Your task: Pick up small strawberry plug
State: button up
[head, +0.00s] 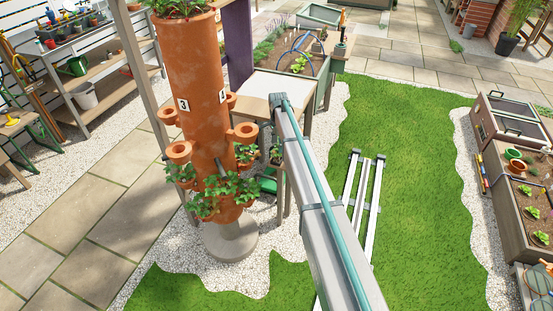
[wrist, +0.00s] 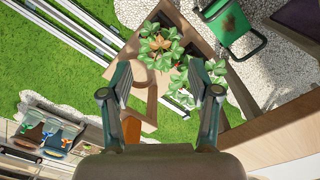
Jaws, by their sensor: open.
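Leafy strawberry plants show in the wrist view: one (wrist: 160,47) with an orange-brown centre lies beyond my fingertips, and more leaves (wrist: 182,76) sit close to the right finger. Small red spots show among the leaves. I cannot tell which of them is the small plug, and their root ends are hidden. My gripper (wrist: 160,80) is open, its two dark fingers wide apart with nothing held between them. In the head view a small dark plant (head: 277,154) shows beside my arm, under the bench edge; my gripper is not clearly visible there.
A tall terracotta planter tower (head: 195,90) with side pockets and leafy plants stands left of my arm. A pale-topped bench (head: 255,84) is behind it.

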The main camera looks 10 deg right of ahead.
aim_at(277, 155)
jog(key=shift+a+f+p, duration=0.2)
jog(key=shift+f+p, duration=0.8)
jog(key=shift+f, duration=2.35)
jog(key=shift+c, duration=0.3)
jog(key=c, duration=0.7)
